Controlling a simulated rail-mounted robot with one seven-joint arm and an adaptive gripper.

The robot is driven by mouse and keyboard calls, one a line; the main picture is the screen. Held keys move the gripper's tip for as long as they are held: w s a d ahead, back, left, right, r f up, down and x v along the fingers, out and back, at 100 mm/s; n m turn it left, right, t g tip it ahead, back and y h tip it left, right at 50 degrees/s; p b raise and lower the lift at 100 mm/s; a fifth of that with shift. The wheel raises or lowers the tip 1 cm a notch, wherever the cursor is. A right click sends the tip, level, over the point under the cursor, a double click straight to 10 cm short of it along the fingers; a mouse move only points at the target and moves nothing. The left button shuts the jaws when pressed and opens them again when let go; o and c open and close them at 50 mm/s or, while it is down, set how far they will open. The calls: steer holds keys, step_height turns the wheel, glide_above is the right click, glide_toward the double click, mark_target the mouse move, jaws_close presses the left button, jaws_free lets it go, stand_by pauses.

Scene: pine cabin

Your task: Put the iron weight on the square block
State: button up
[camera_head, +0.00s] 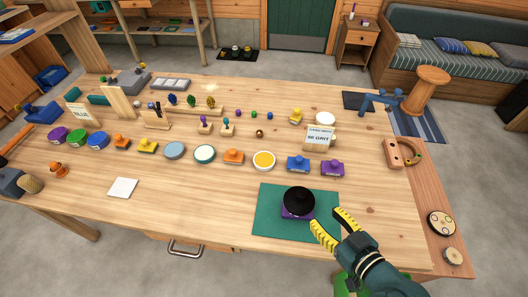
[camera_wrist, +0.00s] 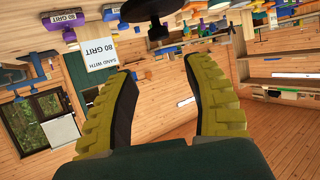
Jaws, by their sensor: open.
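The iron weight (camera_head: 299,199) is a black, round disc with a knob on top. It sits on a purple block (camera_head: 291,214) on the green mat (camera_head: 264,222) at the table's front. The weight covers most of this block, so its full shape is hidden. My gripper (camera_head: 326,218) is open and empty, just to the right and front of the weight, with yellow fingers apart. In the wrist view, which is upside down, the weight (camera_wrist: 152,7) shows at the top edge, beyond the open gripper (camera_wrist: 162,75). No contact with the weight shows.
A row of coloured blocks and round pieces, including a blue block (camera_head: 298,164) and another purple block (camera_head: 332,168), lies behind the mat. A "80 GRIT" sign (camera_head: 319,138) stands behind them. A white square (camera_head: 123,188) lies left; the table between it and the mat is clear.

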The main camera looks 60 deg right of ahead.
steer(key=w+a+r+n+t+y, duration=0.1)
steer(key=w+a+r+n+t, duration=0.15)
steer(key=w+r, duration=0.5)
steer(key=w+a+r+n+t+y, duration=0.1)
steer(key=w+a+r+t, duration=0.15)
steer(key=w+r, duration=0.5)
steer(key=w+a+r+n+t+y, duration=0.1)
steer(key=w+a+r+t+y, duration=0.1)
steer(key=a+r, duration=0.8)
steer(key=w+a+r+n+t+y, duration=0.1)
steer(key=w+a+r+t+y, duration=0.1)
steer(key=a+r, duration=0.8)
step_height(320, 180, up, 2)
steer(key=shift+w+t, duration=0.7)
